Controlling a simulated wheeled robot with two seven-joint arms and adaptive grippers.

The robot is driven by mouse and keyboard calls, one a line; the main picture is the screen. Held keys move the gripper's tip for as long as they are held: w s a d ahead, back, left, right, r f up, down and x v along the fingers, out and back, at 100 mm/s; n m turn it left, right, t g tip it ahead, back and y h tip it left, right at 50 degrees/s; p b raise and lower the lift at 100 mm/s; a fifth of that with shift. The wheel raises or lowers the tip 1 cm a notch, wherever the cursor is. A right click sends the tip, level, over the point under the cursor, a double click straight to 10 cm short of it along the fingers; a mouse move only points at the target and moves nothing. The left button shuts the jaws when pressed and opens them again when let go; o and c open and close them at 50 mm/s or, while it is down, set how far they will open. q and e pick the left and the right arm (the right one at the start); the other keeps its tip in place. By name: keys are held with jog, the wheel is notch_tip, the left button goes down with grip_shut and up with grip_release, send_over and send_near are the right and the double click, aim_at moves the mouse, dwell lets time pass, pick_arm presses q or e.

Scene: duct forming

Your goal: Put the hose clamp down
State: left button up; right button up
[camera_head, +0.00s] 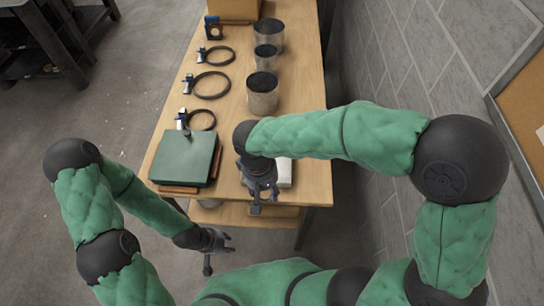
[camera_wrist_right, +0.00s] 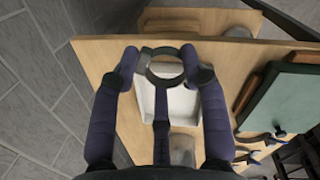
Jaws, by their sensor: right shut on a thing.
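My right gripper (camera_head: 258,190) is over the near end of the table in the head view. In the right wrist view its fingers (camera_wrist_right: 165,75) are closed around a dark ring with a greyish part, which looks like the hose clamp (camera_wrist_right: 149,68). The held ring is hard to make out in the head view. A white tray (camera_wrist_right: 183,105) lies below it. Three other dark ring clamps, a far one (camera_head: 231,53), a middle one (camera_head: 228,87) and a near one (camera_head: 213,124), lie along the table's left side. My left gripper (camera_head: 216,250) is empty, off the table, fingers apart.
A green case (camera_head: 184,158) lies at the table's near left. Several metal cylinders, the nearest one (camera_head: 262,97) among them, stand along the right. A brown box (camera_head: 233,9) is at the far end. A grey block wall (camera_head: 390,60) runs right of the wooden table (camera_head: 302,95).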

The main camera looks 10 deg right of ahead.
jog(key=w+d+f+b, duration=0.1)
jog(key=w+d+f, duration=0.1)
jog(key=w+f, duration=0.1)
jog(key=w+d+f+b, duration=0.1)
jog(key=w+d+f, duration=0.1)
jog(key=w+f, duration=0.1)
jog(key=w+d+f+b, duration=0.1)
jog(key=w+d+f, duration=0.1)
jog(key=w, duration=0.2)
jog(key=shift+w+f, duration=0.4)
jog(key=shift+w+d+f+b, duration=0.2)
jog(key=shift+f+b, duration=0.1)
jog(key=shift+f, duration=0.7)
jog(key=shift+w+d+f+b, duration=0.15)
jog(key=shift+f+b, duration=0.15)
jog(key=shift+f, duration=0.65)
jog(key=shift+a, duration=0.1)
jog(key=shift+f, duration=0.15)
jog(key=o, duration=0.6)
jog(key=shift+o, duration=0.3)
